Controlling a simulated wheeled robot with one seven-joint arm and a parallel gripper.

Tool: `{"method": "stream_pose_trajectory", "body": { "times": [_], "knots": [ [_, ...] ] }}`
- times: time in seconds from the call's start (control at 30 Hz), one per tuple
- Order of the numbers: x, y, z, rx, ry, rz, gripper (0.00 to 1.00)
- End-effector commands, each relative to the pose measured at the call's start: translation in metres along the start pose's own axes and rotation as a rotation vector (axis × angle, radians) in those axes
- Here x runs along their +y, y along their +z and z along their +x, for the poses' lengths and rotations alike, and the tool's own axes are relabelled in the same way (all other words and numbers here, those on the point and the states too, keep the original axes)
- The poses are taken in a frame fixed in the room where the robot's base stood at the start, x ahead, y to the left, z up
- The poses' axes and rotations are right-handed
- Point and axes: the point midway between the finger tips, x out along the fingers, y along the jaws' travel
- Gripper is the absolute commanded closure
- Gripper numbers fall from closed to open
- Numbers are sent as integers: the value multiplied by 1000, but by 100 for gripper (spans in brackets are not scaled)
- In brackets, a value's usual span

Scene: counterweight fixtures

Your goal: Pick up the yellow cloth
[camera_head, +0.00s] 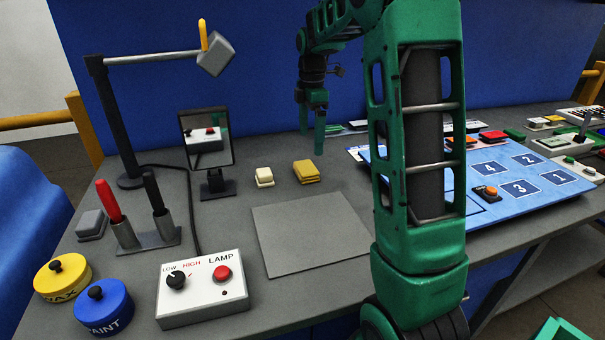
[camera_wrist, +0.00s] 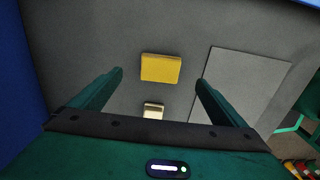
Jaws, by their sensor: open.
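The yellow cloth (camera_head: 306,171) lies folded on the grey table, behind the flat grey mat and right of a cream block. In the wrist view the yellow cloth (camera_wrist: 161,68) shows ahead of and between my fingers. My gripper (camera_head: 316,128) is above the table, behind and slightly right of the cloth, pointing down. In the wrist view my gripper (camera_wrist: 158,80) has its two fingers wide apart with nothing between them. The cloth is apart from both fingers and fully in sight.
A cream block (camera_head: 264,177) sits left of the cloth. A mirror (camera_head: 207,140) on a stand is further left. The flat grey mat (camera_head: 310,235) lies in front. A lamp control box (camera_head: 202,290) stands at the front. A blue numbered board (camera_head: 485,190) is right, partly behind my arm.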

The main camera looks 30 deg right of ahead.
Motion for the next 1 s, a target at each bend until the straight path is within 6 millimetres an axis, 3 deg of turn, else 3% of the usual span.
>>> {"method": "stream_pose_trajectory", "body": {
  "times": [0.3,0.53,0.8,1.0],
  "knots": [
    [-1,-1,44,0,-2,0,5],
    [-1,-2,58,0,-2,0,5],
    [-1,-5,95,0,-4,1,5],
    [0,-5,102,0,-1,1,5]
  ]
}}
